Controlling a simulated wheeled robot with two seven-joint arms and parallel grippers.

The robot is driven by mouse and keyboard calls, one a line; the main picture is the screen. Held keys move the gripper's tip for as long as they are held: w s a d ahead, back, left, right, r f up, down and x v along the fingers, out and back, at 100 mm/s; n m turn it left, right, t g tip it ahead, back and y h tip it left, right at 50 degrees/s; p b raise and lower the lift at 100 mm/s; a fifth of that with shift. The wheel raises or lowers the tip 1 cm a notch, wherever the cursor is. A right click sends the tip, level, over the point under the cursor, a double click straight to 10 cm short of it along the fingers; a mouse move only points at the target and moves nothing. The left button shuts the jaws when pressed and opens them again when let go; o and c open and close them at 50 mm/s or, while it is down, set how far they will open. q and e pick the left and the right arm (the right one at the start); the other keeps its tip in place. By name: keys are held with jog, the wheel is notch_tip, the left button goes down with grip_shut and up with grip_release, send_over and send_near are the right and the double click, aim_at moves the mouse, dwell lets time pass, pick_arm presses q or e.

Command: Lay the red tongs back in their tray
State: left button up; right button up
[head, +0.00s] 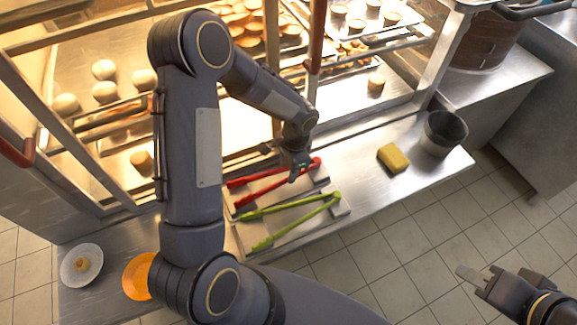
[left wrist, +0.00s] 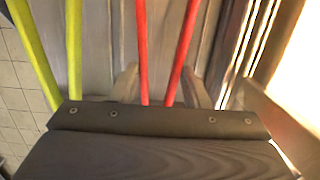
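The red tongs (head: 262,187) lie across the upper part of the steel tray (head: 245,236), their joined end to the right. In the left wrist view both red arms (left wrist: 143,50) run between my left fingers and spread away from the palm, which hides the joined end. My left gripper (head: 300,172) is at that joined end in the head view.
Green tongs (head: 290,213) lie just in front of the red ones. A yellow sponge (head: 393,158) and a dark metal pot (head: 443,133) stand on the counter to the right. A white plate (head: 82,264) and an orange plate (head: 137,277) are at left. A lit glass food case rises behind.

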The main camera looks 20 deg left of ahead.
pick_arm(q)
jog(key=shift+f, duration=0.15)
jog(key=o, duration=0.6)
jog(key=shift+w+d+r+p, duration=0.1)
jog(key=shift+w+d+r, duration=0.05)
jog(key=shift+r, duration=1.15)
jog(key=shift+w+d+r+p, duration=0.1)
jog(key=shift+w+r+p, duration=0.05)
jog(key=shift+r, duration=1.15)
jog(key=shift+w+d+r+p, duration=0.1)
jog(key=shift+w+d+r, duration=0.05)
jog(key=shift+r, duration=1.15)
jog(key=shift+r, duration=0.1)
